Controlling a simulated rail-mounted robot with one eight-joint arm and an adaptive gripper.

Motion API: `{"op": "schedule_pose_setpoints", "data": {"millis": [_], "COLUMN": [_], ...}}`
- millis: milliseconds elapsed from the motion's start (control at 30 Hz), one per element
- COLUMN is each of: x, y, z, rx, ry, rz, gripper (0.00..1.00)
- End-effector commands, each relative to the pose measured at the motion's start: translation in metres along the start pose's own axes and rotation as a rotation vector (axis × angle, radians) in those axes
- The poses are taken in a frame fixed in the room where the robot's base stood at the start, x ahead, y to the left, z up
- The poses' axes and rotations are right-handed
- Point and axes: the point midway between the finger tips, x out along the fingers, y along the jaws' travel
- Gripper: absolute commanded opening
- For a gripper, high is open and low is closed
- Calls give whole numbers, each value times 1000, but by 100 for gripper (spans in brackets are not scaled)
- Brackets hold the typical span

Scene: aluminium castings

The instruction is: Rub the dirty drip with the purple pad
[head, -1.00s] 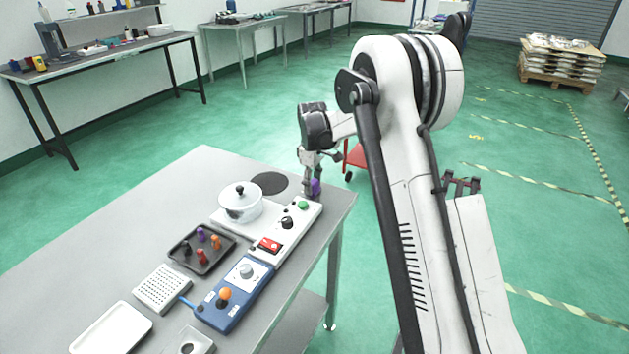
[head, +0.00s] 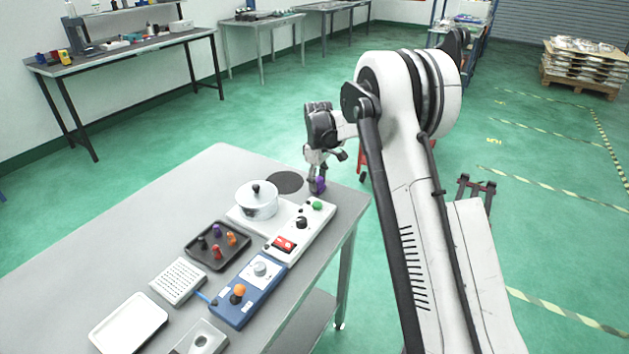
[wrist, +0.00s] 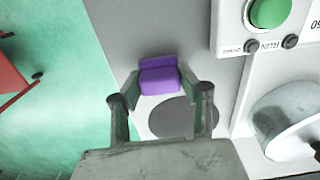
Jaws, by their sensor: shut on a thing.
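The purple pad (wrist: 158,77) is held between the two fingertips of my gripper (wrist: 155,88) in the wrist view. In the head view the purple pad (head: 320,185) and my gripper (head: 317,178) are at the far right corner of the grey table (head: 330,208). A dark grey round patch (head: 284,182) lies flat on the tabletop just left of the pad; it also shows in the wrist view (wrist: 184,118). I cannot tell whether this patch is the dirty drip. No other drip is clear. I cannot tell whether the pad touches the table.
A white control box (head: 301,232) with a green button stands close to my gripper, beside a lidded pot (head: 257,203). A black tray (head: 207,262) with coloured pegs, a blue control box (head: 250,288) and a white tray (head: 128,325) are nearer. The left side of the table is clear.

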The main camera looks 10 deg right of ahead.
Motion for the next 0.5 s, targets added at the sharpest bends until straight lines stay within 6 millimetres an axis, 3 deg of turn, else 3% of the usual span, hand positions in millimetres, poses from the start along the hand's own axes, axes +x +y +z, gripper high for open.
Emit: {"op": "schedule_pose_setpoints", "data": {"millis": [500], "x": [1], "y": [-6], "z": [42], "rx": [-10], "ry": [0], "rz": [0], "gripper": [11]}}
